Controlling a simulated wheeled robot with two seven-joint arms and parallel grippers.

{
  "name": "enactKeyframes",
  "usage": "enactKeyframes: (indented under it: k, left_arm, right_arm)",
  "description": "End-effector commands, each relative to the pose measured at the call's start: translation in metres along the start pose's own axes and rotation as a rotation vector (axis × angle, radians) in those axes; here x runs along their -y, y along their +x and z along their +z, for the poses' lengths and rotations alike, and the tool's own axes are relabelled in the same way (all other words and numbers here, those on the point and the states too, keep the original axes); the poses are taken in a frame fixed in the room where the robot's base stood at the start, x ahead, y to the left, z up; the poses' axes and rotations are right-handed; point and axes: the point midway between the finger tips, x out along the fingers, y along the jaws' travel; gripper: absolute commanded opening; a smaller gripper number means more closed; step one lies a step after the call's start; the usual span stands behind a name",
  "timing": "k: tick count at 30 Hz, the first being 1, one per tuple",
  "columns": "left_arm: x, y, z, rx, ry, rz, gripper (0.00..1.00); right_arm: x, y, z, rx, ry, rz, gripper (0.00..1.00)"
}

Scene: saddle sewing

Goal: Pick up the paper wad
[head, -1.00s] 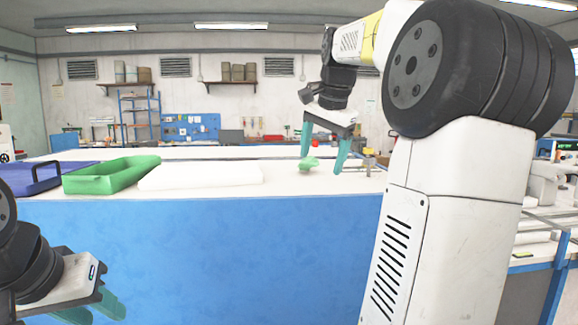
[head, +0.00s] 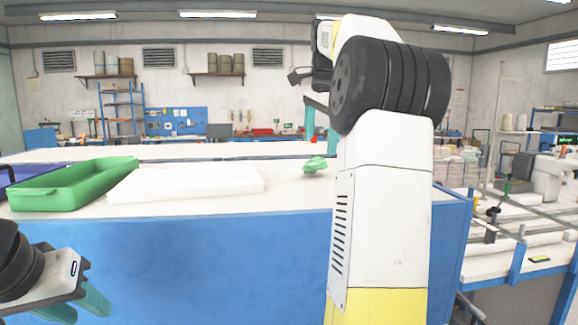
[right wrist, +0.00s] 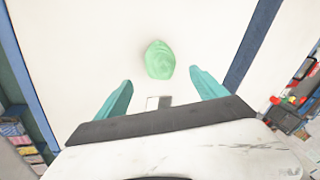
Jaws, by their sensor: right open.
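A white slab (head: 185,182) lies left of the wad, and a green tray (head: 75,188) stands further left beside a blue one (head: 35,177). The table's blue front (head: 210,255) is close. The table top around the wad is clear.

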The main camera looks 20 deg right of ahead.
Motion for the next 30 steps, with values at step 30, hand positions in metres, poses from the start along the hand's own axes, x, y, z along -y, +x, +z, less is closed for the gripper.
enactKeyframes:
  k: [30]
  left_arm:
    - [0.000, 0.000, 0.000, 0.000, 0.000, 0.000, 0.36]
  right_arm:
    - [0.002, 0.070, 0.005, 0.000, -0.001, -0.001, 0.42]
